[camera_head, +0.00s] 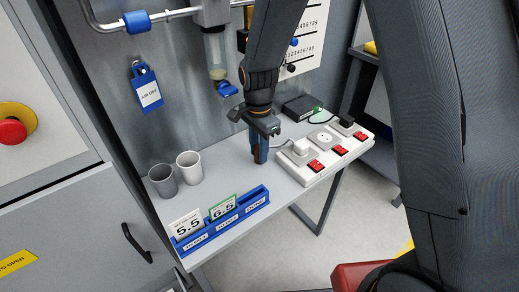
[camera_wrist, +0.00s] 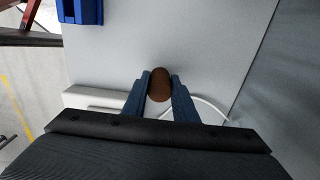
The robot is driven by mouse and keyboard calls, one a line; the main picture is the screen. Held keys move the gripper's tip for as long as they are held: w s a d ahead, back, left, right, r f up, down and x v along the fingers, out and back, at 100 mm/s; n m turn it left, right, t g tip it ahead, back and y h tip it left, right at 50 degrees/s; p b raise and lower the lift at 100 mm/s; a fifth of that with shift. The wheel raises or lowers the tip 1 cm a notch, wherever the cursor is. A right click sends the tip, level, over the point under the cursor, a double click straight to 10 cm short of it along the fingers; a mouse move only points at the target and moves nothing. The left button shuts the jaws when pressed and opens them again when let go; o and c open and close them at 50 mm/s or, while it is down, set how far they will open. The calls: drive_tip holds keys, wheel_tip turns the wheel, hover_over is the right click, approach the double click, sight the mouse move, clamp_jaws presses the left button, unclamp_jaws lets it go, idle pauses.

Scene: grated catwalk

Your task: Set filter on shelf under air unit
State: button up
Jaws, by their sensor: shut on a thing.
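The brown, round-ended filter (camera_wrist: 159,86) is between the two blue fingers of my gripper (camera_wrist: 160,78) in the wrist view. My gripper (camera_head: 260,153) is shut on it and points down at the grey shelf (camera_head: 226,172). In the head view the fingers mostly hide the filter. The fingertips are at or just above the shelf top; I cannot tell whether the filter touches it. The air unit (camera_head: 216,50), with a clear bowl and a blue knob below, hangs on the back panel, up and left of my gripper.
A blue card rack (camera_head: 222,217) lies along the front edge. A white power strip (camera_head: 322,150) with red switches and a plugged cable is close right of my gripper. Bare shelf lies between cups and gripper.

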drive_tip(key=shift+f, duration=0.2)
drive_tip(key=o, duration=1)
drive_tip(key=shift+r, duration=0.15)
wheel_tip(320, 180, up, 12)
drive_tip(key=b, duration=0.2)
drive_tip(key=s+d+f+n, duration=0.1)
drive_tip(key=s+d+n, duration=0.2)
drive_tip(key=s+d, duration=0.2)
drive_tip(key=s+d+f+n, duration=0.1)
drive_tip(key=s+d+n, duration=0.3)
drive_tip(key=s+d, duration=0.1)
drive_tip(key=s+d+f+n, duration=0.2)
drive_tip(key=s+d+n, duration=0.2)
drive_tip(key=d, duration=0.3)
drive_tip(key=shift+s+t, duration=0.3)
drive_tip(key=shift+s, duration=0.5)
